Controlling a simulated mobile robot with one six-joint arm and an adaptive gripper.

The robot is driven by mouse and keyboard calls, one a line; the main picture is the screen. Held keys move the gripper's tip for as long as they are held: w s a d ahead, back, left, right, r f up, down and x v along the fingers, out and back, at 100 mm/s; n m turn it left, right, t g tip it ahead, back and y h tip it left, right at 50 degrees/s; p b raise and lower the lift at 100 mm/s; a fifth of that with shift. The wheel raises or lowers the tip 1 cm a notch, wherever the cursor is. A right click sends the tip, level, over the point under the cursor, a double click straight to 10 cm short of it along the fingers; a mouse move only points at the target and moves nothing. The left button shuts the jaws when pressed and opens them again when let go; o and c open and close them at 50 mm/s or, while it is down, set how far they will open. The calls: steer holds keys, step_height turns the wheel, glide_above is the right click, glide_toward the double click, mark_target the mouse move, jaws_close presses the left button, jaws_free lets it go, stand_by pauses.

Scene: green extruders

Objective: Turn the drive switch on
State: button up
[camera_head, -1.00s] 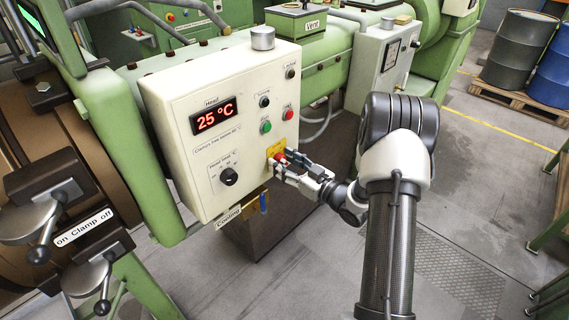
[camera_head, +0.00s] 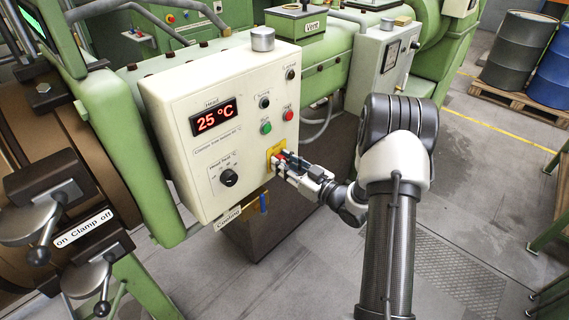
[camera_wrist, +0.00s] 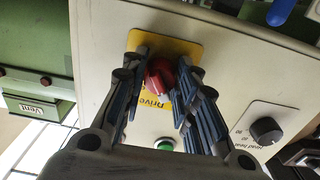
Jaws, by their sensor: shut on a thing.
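The drive switch (camera_wrist: 159,76) is a red rotary knob on a yellow plate (camera_wrist: 190,47) marked "Drive", on the cream control box. In the wrist view my gripper (camera_wrist: 160,85) has one finger on each side of the red knob and is shut on it. In the head view my gripper (camera_head: 283,163) reaches the lower right of the box front from the right. There the fingers hide most of the knob, and part of the yellow plate (camera_head: 270,152) shows.
A blue handle (camera_head: 264,203) hangs below. Clamp levers (camera_head: 40,255) stand at the left.

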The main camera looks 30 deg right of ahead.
steer(key=shift+m, duration=0.3)
steer(key=m+p, duration=0.1)
steer(key=m, duration=0.2)
steer(key=shift+r+p, duration=0.1)
steer(key=shift+p, duration=0.25)
steer(key=m+p, duration=0.1)
steer(key=m, duration=0.3)
steer(key=m+p, duration=0.3)
steer(key=m, duration=0.3)
steer(key=shift+m, duration=0.3)
steer(key=o, duration=1.1)
steer(key=shift+c, duration=0.2)
